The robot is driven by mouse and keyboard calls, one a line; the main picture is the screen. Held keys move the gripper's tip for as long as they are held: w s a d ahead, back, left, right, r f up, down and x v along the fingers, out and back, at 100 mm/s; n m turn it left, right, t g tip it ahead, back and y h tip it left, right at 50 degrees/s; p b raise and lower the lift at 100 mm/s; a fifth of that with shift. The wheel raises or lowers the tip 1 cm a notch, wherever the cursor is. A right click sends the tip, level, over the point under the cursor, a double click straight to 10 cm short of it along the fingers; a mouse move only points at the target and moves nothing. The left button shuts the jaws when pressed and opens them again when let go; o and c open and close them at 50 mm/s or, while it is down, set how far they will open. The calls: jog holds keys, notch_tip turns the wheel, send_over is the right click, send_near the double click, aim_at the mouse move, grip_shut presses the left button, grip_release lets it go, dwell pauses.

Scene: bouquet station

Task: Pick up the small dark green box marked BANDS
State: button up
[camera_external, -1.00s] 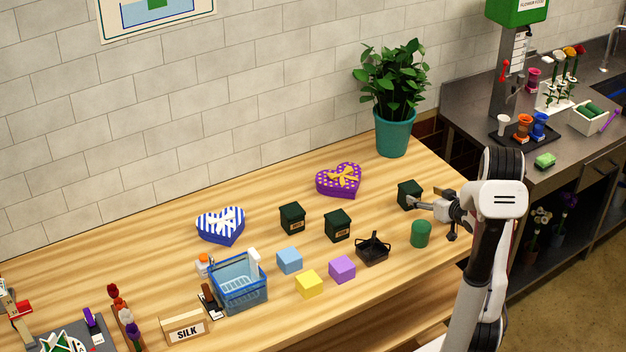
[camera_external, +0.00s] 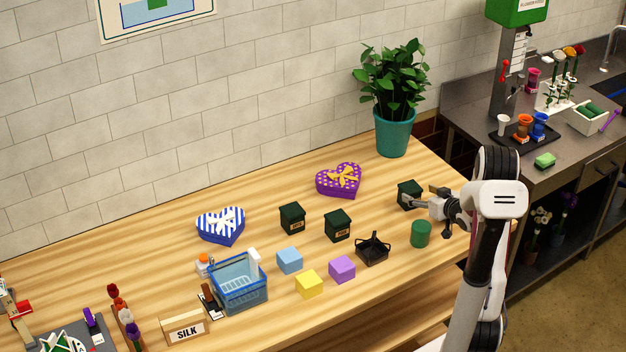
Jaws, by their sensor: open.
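Three small dark green boxes stand on the wooden table: a left box (camera_external: 292,218), a middle box (camera_external: 337,226) and a right box (camera_external: 409,192). The left and middle boxes show small tan labels, too small to read. No label can be made out on the right box, so I cannot tell which one is marked BANDS. My gripper (camera_external: 410,203) is open at the right box, reaching in from the right, with its fingers overlapping the box's lower front. Whether the fingers touch the box cannot be told.
A green cylinder (camera_external: 421,234) and a black basket (camera_external: 373,248) stand in front of the right box. Purple (camera_external: 342,269), yellow (camera_external: 309,284) and blue (camera_external: 289,260) blocks lie further left. A purple heart box (camera_external: 339,180) and a potted plant (camera_external: 394,130) stand behind.

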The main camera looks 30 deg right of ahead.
aim_at(415, 194)
jog(key=shift+w+f, duration=0.75)
jog(key=shift+w, duration=0.25)
jog(key=shift+x, duration=1.35)
jog(key=c, duration=1.3)
